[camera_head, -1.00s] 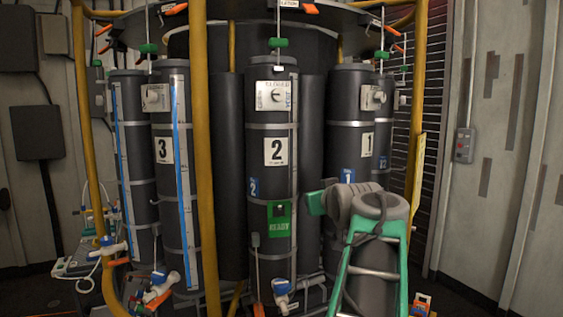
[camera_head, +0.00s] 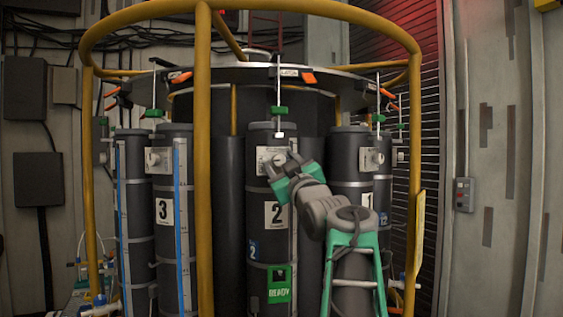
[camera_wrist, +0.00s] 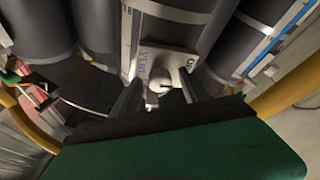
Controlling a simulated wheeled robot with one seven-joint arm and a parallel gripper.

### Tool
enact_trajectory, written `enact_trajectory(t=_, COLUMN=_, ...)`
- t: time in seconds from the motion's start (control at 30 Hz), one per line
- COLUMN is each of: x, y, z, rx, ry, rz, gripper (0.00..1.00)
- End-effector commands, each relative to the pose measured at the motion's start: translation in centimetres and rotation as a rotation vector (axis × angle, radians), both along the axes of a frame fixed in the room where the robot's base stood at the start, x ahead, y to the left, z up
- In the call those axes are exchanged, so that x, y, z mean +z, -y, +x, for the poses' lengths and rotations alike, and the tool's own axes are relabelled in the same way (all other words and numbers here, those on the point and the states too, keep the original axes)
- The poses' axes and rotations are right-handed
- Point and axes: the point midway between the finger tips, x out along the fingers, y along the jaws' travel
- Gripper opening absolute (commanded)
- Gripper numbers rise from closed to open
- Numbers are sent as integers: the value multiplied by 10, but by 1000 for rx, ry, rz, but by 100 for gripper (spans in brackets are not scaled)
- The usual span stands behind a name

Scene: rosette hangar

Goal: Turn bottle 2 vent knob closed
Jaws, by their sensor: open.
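Bottle 2 (camera_head: 258,225) is the dark cylinder in the middle of the head view, with a white "2" label and a green READY tag lower down. Its vent plate (camera_head: 264,156) is pale and sits near the top, partly hidden by my gripper (camera_head: 283,162). In the wrist view the vent plate (camera_wrist: 150,66) carries a pale round knob (camera_wrist: 160,80). My gripper (camera_wrist: 158,92) is open, its dark fingers on either side of the knob. I cannot tell whether they touch it. The knob's pointer direction is not clear.
Bottle 3 (camera_head: 172,255) stands to the left and bottle 1 (camera_head: 350,190) to the right, each with its own vent plate. A yellow upright (camera_head: 203,130) rises between bottles 3 and 2. A yellow ring rail (camera_head: 310,14) runs above the rack.

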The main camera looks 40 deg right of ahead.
Motion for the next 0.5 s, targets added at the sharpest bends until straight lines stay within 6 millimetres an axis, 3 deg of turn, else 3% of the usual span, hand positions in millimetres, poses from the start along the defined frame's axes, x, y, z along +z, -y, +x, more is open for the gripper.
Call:
enact_trajectory(t=0.07, x=0, y=0, z=0, rx=0, ry=0, rz=0, gripper=51)
enact_trajectory(t=0.5, x=-1, y=0, z=0, rx=1, ry=-1, rz=1, gripper=15)
